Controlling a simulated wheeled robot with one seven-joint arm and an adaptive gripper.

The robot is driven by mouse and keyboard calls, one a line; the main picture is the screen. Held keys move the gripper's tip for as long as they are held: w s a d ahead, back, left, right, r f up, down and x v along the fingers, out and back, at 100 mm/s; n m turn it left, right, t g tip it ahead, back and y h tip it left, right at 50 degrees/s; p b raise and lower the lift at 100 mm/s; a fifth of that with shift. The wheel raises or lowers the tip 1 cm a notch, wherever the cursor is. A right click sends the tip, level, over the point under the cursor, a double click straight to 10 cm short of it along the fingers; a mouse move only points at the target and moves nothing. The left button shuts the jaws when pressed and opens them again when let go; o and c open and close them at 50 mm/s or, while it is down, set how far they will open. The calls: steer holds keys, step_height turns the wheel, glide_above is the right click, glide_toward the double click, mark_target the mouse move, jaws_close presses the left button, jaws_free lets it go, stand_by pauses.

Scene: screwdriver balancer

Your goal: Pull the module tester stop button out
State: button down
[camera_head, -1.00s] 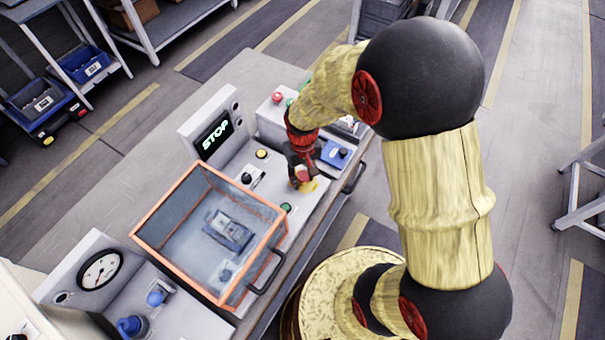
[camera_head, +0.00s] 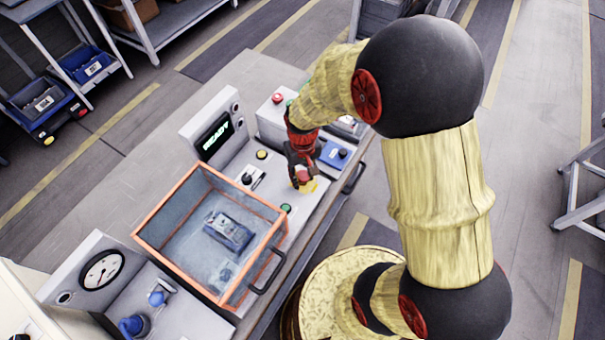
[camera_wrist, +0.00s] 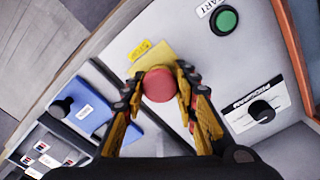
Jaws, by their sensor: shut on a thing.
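The red stop button (camera_wrist: 159,84) stands on a yellow plate (camera_wrist: 155,55) on the module tester's sloped panel (camera_wrist: 180,28). In the wrist view it sits between my fingertips. My gripper (camera_head: 303,178) is shut on the button from both sides, and the button (camera_head: 303,177) is partly hidden by the fingers in the head view. The tester's display (camera_head: 214,136) reads READY in green letters.
A green start button (camera_wrist: 223,19) and a black program knob (camera_wrist: 262,111) are on the same panel. A clear box with an orange frame (camera_head: 160,208) stands to the left. A blue unit (camera_head: 335,154) lies to the right.

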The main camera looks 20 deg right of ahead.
steer(key=shift+w+r, duration=0.1)
steer(key=shift+r, duration=0.1)
steer(key=c, duration=1.5)
jaws_free()
steer(key=shift+r, duration=0.1)
steer(key=shift+o, duration=0.9)
steer(key=shift+r+p, duration=0.25)
steer(key=shift+p, duration=0.2)
steer(key=shift+r+p, duration=2.25)
steer(key=shift+r, duration=0.7)
